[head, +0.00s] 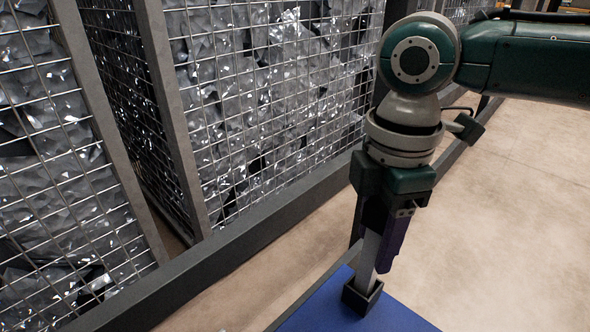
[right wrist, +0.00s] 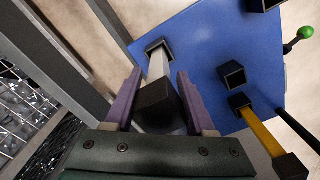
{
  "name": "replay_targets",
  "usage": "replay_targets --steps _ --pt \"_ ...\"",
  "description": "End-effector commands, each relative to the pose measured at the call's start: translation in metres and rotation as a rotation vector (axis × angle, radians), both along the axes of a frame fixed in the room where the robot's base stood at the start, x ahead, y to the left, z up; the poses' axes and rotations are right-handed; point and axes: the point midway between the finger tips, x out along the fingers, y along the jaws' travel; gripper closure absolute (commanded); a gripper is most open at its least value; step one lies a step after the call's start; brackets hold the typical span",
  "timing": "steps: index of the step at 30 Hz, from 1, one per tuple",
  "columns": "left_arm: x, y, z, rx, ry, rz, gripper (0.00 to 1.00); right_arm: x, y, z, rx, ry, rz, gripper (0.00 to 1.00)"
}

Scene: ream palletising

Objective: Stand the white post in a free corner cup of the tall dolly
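The white post (head: 367,262) stands about upright, its lower end in a black corner cup (head: 362,296) of the blue-decked dolly (head: 335,312). In the right wrist view the white post (right wrist: 158,66) runs from its black top block (right wrist: 157,100) down to that cup (right wrist: 157,45). My right gripper (head: 384,262) is around the post's upper part from above. How deep the post sits in the cup is hidden. My left gripper is out of view.
Two empty-looking black cups, one nearer (right wrist: 232,74) and one at the top edge (right wrist: 262,4), and a yellow post (right wrist: 262,130) show in the right wrist view. A green ball (right wrist: 306,32) is at the right. Mesh cages (head: 260,100) stand left; open floor (head: 500,215) lies right.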

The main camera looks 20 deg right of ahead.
Motion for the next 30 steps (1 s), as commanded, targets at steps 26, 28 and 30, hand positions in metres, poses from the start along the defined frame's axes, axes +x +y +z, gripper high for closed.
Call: replay_targets --steps 26,28,30 --pt "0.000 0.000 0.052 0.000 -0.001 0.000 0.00 0.001 0.000 0.094 0.001 -0.002 0.000 0.28" --pt "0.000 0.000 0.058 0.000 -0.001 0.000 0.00 0.001 0.000 0.105 0.000 -0.002 0.001 0.28" --pt "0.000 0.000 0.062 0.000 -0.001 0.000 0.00 0.000 0.000 0.114 0.000 0.000 0.000 0.28"
